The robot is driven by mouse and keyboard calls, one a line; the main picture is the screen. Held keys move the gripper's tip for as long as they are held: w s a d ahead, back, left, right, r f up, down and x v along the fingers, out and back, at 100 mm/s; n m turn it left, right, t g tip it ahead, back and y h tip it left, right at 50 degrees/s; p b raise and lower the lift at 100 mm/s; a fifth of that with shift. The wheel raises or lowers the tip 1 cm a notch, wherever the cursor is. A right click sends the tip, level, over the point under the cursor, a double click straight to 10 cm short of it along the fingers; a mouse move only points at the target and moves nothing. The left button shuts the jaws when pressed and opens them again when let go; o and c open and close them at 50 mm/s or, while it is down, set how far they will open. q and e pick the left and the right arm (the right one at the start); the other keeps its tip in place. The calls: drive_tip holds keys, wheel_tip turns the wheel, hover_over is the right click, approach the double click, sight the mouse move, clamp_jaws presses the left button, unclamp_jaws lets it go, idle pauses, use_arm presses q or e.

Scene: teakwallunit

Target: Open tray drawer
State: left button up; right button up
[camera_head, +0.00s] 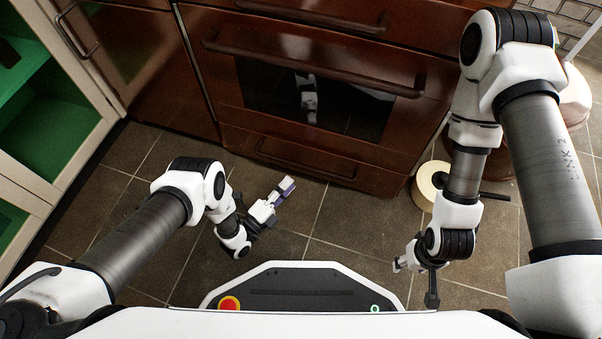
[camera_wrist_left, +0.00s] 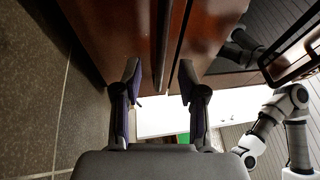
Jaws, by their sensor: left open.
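The tray drawer (camera_head: 235,138) is the low red-brown front under the oven, and it looks shut. Its bar handle (camera_head: 305,163) runs along the front. My left gripper (camera_head: 287,185) is just in front of the drawer, close to the handle. In the left wrist view its two fingers (camera_wrist_left: 160,88) are spread and hold nothing. A dark red bar, seemingly the handle (camera_wrist_left: 165,45), runs between the lines of the fingers, beyond the tips. I see no contact. My right gripper (camera_head: 405,264) is low at the right, away from the drawer; its jaws are unclear.
The oven door (camera_head: 315,98) with its long handle (camera_head: 310,62) is above the drawer and looks shut. A pale cabinet with green shelves (camera_head: 50,115) stands at the left. A cream round object (camera_head: 428,184) is on the floor at the right. Tiled floor (camera_head: 330,215) before the drawer is clear.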

sight(304, 165)
use_arm(q)
drive_tip(key=shift+m, duration=0.3)
drive_tip(key=b+x, duration=0.2)
drive_tip(key=x, duration=0.5)
drive_tip(key=shift+d+b, duration=0.1)
drive_tip(key=shift+b, duration=0.25)
drive_tip(key=shift+w+d+r, duration=0.15)
drive_tip(key=shift+w+d, duration=0.1)
drive_tip(key=shift+w, duration=0.1)
use_arm(e)
wheel_tip(304, 165, down, 3)
drive_tip(key=shift+w+f, duration=0.1)
drive_tip(key=shift+f, duration=0.1)
use_arm(q)
drive_tip(key=shift+c, duration=0.3)
clamp_jaws()
